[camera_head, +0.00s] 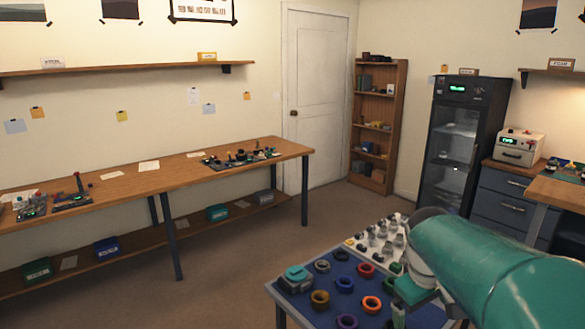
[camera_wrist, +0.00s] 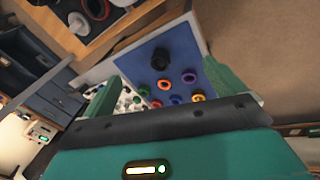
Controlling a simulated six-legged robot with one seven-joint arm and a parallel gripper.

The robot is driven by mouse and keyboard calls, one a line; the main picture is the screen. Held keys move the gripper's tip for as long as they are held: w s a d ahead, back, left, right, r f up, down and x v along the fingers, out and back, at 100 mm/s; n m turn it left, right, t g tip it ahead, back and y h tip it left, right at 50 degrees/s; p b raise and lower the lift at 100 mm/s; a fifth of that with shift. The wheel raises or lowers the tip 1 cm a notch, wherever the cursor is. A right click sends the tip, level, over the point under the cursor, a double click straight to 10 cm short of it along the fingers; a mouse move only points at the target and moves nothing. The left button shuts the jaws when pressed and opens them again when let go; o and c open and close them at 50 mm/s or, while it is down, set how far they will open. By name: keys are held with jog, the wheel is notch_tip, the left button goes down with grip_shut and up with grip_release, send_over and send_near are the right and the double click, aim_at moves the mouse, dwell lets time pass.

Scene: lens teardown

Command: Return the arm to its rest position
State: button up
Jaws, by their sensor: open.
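My teal arm (camera_head: 500,270) reaches in from the lower right in the head view, over the near table's right side. My gripper (camera_wrist: 165,92) shows in the wrist view with its two green fingers spread wide apart. It is open, and I see nothing held between the fingers. The blue mat (camera_wrist: 215,75) with coloured rings lies beyond the fingers, apart from them. In the head view the arm hides the right part of this table, and the fingertips are hard to make out there.
The near table carries a blue mat (camera_head: 322,299) with several rings, a teal device (camera_head: 295,279) and small pale parts (camera_head: 378,240). A long wooden workbench (camera_head: 130,183) runs along the left wall. A bookcase (camera_head: 377,125) and dark glass cabinet (camera_head: 455,145) stand behind. Floor between is clear.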

jog(key=s+a+m+t+y, duration=0.1)
jog(key=s+a+m, duration=0.1)
jog(key=s+a, duration=0.3)
jog(key=s+a+r+m+t+y, duration=0.1)
jog(key=s+a, duration=0.4)
jog(key=s, duration=0.5)
jog(key=shift+m+t, duration=0.6)
jog(key=shift+t, duration=0.2)
